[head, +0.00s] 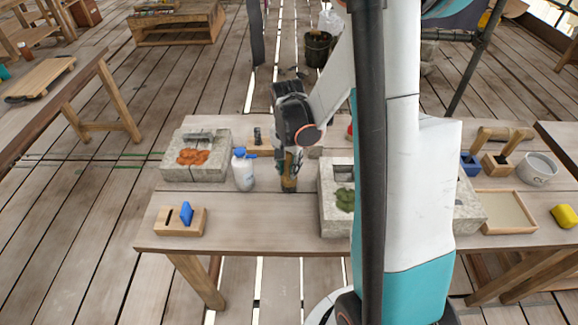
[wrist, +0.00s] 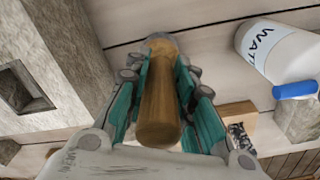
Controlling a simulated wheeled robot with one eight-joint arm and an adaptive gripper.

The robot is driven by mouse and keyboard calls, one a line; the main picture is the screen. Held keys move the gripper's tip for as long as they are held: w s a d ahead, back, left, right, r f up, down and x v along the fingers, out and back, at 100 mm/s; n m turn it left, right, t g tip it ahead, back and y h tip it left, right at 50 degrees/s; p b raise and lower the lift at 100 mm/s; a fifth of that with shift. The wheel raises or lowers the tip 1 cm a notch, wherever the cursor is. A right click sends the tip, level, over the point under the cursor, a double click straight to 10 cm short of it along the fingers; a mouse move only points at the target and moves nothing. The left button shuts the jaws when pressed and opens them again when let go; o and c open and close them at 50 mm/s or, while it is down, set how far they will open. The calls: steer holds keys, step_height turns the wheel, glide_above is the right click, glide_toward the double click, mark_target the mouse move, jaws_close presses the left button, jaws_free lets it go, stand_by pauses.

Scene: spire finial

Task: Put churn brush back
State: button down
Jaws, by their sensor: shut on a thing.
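My gripper (head: 288,160) is over the middle of the wooden table (head: 240,222), pointing down. Its teal fingers are shut on the brown wooden handle of the churn brush (head: 289,184), which looks upright. In the wrist view, the handle (wrist: 158,108) runs between both finger pads of the gripper (wrist: 168,75). The brush's lower end is dark in the head view and close to the tabletop; I cannot tell whether it touches.
A white water bottle (head: 244,172) stands just left of the gripper. Stone blocks with orange (head: 194,157) and green (head: 345,200) material flank it. A slotted wooden block (head: 180,222) with a blue piece is at front left. My arm hides the table's right-centre part.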

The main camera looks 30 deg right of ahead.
steer(key=c, duration=1.4)
jaws_free()
steer(key=shift+f, duration=0.1)
steer(key=shift+o, duration=0.2)
step_height(320, 180, up, 12)
steer(key=p, duration=0.4)
steer(key=shift+a, duration=0.15)
